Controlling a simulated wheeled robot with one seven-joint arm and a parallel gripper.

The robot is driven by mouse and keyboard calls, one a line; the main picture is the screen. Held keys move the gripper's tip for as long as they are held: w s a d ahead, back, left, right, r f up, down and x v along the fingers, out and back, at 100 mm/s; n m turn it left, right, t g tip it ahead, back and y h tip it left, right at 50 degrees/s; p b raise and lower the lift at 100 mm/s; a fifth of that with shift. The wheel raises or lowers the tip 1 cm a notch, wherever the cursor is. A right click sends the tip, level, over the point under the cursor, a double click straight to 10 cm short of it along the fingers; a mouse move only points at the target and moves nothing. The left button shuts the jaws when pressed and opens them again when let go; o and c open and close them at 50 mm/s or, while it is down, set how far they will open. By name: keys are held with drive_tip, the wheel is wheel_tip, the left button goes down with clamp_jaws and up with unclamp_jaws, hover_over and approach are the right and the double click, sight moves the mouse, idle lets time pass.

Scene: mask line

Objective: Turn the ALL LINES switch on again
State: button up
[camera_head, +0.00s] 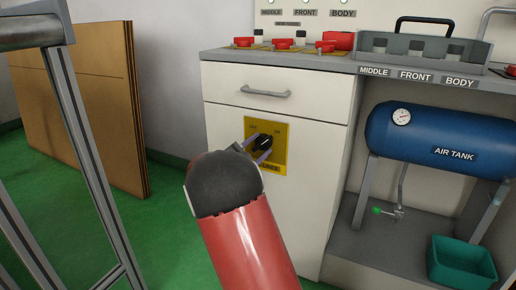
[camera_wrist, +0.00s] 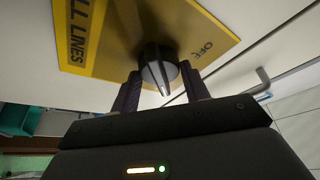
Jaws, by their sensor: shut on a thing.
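The ALL LINES switch is a black rotary knob (camera_head: 264,143) on a yellow plate (camera_head: 281,160) on the white cabinet front, under the drawer. In the wrist view the knob (camera_wrist: 158,68) has a pale pointer line, and the plate (camera_wrist: 100,30) reads ALL LINES and OFF. The line points down in that picture, away from the plate, and I cannot tell which mark it matches. My gripper (camera_wrist: 165,85) has one finger on each side of the knob and is shut on it. In the head view my red and dark arm hides the plate's lower left.
A drawer handle (camera_head: 265,92) is above the plate. Red valves (camera_head: 283,44) and a grey tray (camera_head: 400,48) stand on the counter. A blue air tank (camera_head: 425,140) and a teal bin (camera_head: 461,262) are at right. Cardboard sheets (camera_head: 85,100) lean at left.

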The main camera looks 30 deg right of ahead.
idle(0.3)
drive_tip(key=o, duration=1)
drive_tip(key=v, duration=0.7)
drive_tip(key=shift+s+a+f, duration=0.15)
drive_tip(key=shift+s+a, duration=0.05)
drive_tip(key=shift+a, duration=0.15)
